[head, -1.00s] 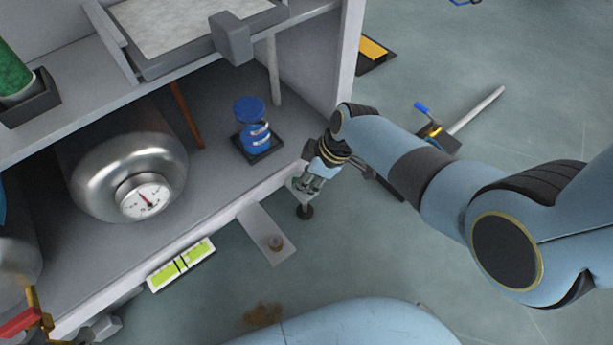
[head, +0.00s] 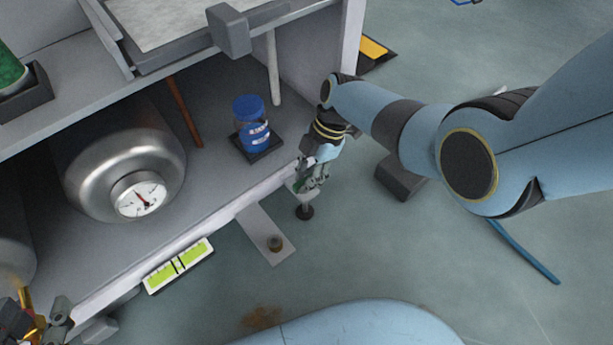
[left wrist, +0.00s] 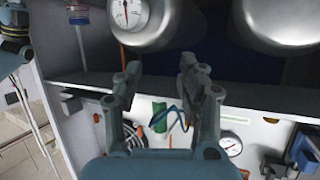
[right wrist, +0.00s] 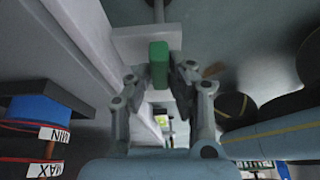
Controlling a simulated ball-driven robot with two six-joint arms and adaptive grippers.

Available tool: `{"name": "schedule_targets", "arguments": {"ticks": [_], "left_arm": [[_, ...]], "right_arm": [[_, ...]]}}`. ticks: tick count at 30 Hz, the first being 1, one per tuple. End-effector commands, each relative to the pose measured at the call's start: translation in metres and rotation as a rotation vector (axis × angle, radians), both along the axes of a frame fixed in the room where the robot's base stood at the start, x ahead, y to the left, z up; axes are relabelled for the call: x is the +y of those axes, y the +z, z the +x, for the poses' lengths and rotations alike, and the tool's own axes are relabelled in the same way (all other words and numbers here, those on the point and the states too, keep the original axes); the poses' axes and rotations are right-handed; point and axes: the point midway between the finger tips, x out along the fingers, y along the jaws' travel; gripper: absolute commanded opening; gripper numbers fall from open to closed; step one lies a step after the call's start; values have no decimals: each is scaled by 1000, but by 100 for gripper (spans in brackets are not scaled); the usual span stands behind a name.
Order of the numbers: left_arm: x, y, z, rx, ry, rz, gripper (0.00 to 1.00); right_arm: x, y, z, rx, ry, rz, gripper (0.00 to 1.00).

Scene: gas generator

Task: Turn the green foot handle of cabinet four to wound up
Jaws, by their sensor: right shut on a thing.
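The green foot handle (right wrist: 158,62) is upright between the fingers of my right gripper (right wrist: 156,82) in the right wrist view. The gripper is shut on it. In the head view my right gripper (head: 313,178) is at the cabinet's lower front corner, just above a foot with a round black pad (head: 305,212); a little green shows among its fingers, which hide most of the handle. My left gripper (head: 42,322) is at the lower left corner of the head view. In the left wrist view its fingers (left wrist: 160,72) are wide apart with nothing between them.
A spirit level with a yellow-green face (head: 178,265) lies along the cabinet's front. A bracket plate (head: 262,232) juts out beside it. A steel tank with a gauge (head: 137,195) and a blue-lidded jar (head: 253,125) stand on the lower shelf.

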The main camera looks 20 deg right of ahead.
Motion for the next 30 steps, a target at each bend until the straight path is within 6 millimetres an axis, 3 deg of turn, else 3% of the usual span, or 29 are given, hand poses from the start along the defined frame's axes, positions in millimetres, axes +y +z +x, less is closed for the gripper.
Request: {"name": "schedule_targets", "arguments": {"ticks": [21, 22, 24, 26, 30], "left_arm": [[-1, 11, 10, -52, -7, 1, 40], [-1, 11, 10, -52, -7, 1, 40], [-1, 11, 10, -52, -7, 1, 40], [-1, 11, 10, -52, -7, 1, 40], [-1, 11, 10, -52, -6, 0, 40]], "right_arm": [[-1, -1, 0, -2, 73, -3, 0], [-1, -1, 0, -2, 73, -3, 22], [-1, -1, 0, -2, 72, -3, 31], [0, -1, 0, -1, 72, -2, 39], [0, 0, 0, -1, 71, -2, 40]]}}
